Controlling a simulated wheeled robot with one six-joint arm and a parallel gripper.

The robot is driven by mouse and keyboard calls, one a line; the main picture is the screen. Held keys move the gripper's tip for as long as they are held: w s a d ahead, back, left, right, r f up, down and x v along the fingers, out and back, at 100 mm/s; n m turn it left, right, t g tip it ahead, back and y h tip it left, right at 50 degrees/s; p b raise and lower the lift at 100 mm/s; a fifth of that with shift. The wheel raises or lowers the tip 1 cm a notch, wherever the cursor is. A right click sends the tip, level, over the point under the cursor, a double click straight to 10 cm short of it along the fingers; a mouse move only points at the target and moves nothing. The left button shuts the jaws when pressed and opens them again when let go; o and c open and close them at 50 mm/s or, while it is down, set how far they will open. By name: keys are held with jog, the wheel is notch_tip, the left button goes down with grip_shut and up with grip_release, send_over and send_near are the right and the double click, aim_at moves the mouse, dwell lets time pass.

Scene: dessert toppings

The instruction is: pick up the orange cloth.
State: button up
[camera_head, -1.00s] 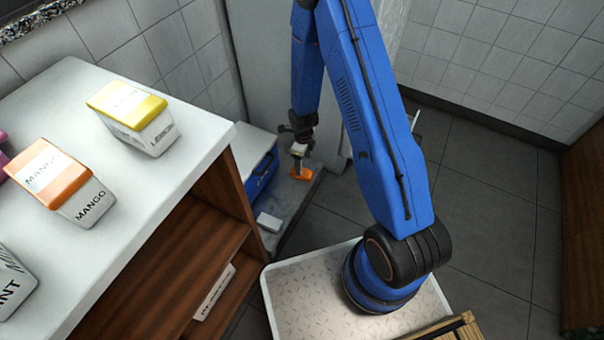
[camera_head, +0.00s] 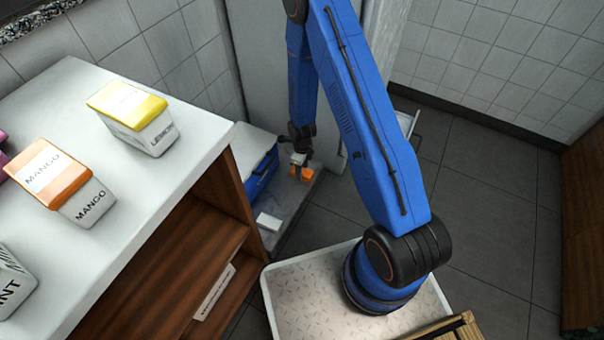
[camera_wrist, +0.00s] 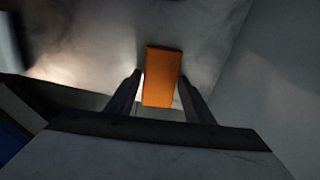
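The orange cloth (camera_wrist: 163,75) shows in the wrist view as a small flat rectangle on a pale grey surface, between and beyond my two dark fingers. In the head view the cloth (camera_head: 308,174) lies low beside the counter, partly hidden by my gripper (camera_head: 301,170). My gripper points down over it. The fingers stand apart, one on each side of the cloth, with a gap visible at the left finger. Whether the fingertips have reached the cloth's height, I cannot tell.
A blue box with a pale lid (camera_head: 262,172) stands just left of my gripper. A small white block (camera_head: 269,221) lies nearer. The white counter (camera_head: 185,185) with several topping tubs is at left. A pale panel (camera_head: 262,70) rises behind. Open floor (camera_head: 480,200) lies at right.

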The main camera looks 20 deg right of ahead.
jog(key=c, duration=0.5)
jog(key=shift+r, duration=0.1)
jog(key=shift+c, duration=0.2)
notch_tip(320, 180, up, 10)
jog(key=shift+o, duration=0.6)
jog(key=shift+d, duration=0.1)
